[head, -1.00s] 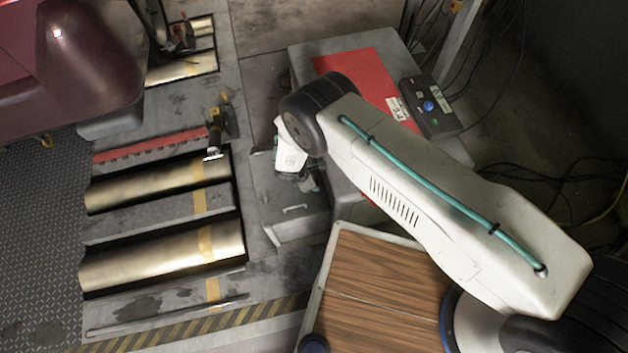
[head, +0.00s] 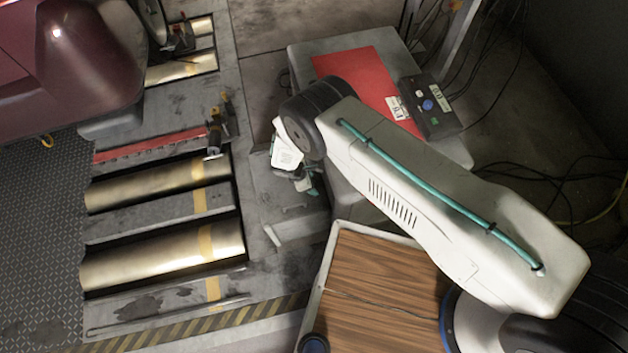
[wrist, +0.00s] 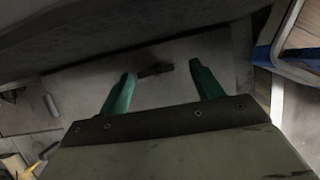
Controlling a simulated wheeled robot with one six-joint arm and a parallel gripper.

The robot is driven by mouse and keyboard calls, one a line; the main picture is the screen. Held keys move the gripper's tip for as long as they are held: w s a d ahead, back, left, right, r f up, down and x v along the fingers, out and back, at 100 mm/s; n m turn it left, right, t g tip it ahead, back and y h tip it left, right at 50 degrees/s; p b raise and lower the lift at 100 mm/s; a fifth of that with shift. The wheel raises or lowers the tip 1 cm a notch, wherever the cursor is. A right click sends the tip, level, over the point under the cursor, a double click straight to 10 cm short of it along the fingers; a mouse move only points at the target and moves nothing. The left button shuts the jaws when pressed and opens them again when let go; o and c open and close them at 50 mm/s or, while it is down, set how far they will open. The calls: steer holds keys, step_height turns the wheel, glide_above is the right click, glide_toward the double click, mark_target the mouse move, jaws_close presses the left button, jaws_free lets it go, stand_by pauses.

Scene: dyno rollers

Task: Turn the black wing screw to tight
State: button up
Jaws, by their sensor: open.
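My gripper (wrist: 163,73) is open, its two green fingers spread apart in the wrist view. A small dark bar-like piece (wrist: 155,71), which looks like the black wing screw, shows between and just beyond the fingertips on a grey surface. I cannot tell how far it is from the fingers or how tight it is. In the head view my gripper (head: 306,184) hangs over a grey box-like housing (head: 290,222) beside the rollers. I cannot make out the screw there.
Brass-coloured rollers (head: 160,255) lie to the left of the housing. A red panel (head: 355,78) and a black control box with a blue button (head: 429,106) sit behind my arm. A wood-topped surface (head: 385,275) is in front.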

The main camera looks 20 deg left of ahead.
steer(key=v, duration=0.8)
steer(key=shift+d, duration=0.15)
